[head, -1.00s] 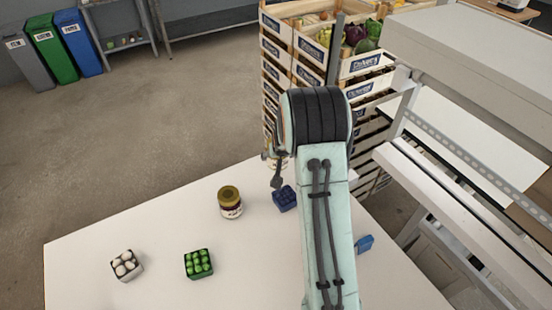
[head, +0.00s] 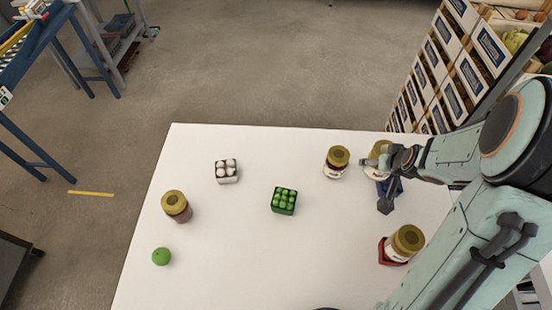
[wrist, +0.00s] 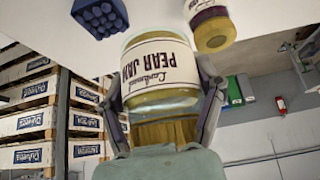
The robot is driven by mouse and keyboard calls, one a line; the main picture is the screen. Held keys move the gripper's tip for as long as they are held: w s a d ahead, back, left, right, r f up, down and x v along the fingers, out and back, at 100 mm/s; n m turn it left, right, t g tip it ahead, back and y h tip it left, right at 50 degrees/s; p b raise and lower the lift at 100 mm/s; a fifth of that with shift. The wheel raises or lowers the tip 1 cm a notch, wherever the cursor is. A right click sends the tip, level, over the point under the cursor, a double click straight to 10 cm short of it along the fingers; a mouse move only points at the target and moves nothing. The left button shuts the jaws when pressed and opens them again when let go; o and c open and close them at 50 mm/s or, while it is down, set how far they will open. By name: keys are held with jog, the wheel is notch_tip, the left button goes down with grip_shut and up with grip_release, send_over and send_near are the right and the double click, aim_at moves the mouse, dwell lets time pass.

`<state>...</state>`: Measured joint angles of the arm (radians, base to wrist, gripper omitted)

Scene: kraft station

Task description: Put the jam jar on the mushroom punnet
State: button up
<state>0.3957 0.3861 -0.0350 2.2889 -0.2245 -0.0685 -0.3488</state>
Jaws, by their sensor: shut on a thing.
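My gripper (head: 381,180) is at the right of the white table, shut around a jam jar (head: 379,150) with a gold lid. In the wrist view the held jar (wrist: 158,68) has a white "PEAR JAM" label and sits between both fingers. In the head view the arm partly hides it. It is close to a blue punnet (head: 396,189); I cannot tell the gap. The mushroom punnet (head: 227,178), with several white mushrooms in it, stands left of my gripper, near the table's far edge. Nothing is on top of it.
A green punnet (head: 284,209) lies mid-table. Another jar (head: 176,207) and a green ball-shaped fruit (head: 161,257) are at left. A jar (head: 406,242) sits on a red punnet (head: 388,256) at front right.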

jog(key=s+a+r+n+g+y, duration=0.1)
jog(key=s+a+r+n+y, duration=0.2)
jog(key=a, duration=0.7)
jog(key=s+a+r+n+g+y, duration=0.15)
jog(key=a+n, duration=0.35)
jog(key=a, duration=0.5)
jog(key=s+a+r+n+g+y, duration=0.1)
jog(key=s+a+n, duration=0.25)
jog(key=a, duration=0.55)
send_near(219, 164)
jog(key=shift+w+a+f+n+y, duration=0.15)
jog(key=shift+w+a+n, duration=0.1)
jog(key=shift+a, duration=0.25)
jog(key=shift+w+a+f+n+y, duration=0.1)
jog(key=shift+w+a+f+n, duration=0.1)
jog(key=shift+a, duration=0.3)
jog(key=shift+w+a+f, duration=0.1)
jog(key=shift+w+f, duration=0.05)
jog(key=shift+f, duration=0.1)
jog(key=shift+w+a+f, duration=0.1)
jog(key=shift+f, duration=0.8)
jog(key=shift+w+a+f, duration=0.1)
jog(key=shift+f, duration=0.8)
jog(key=shift+f, duration=0.15)
jog(key=o, duration=1.2)
jog(key=shift+d, duration=0.1)
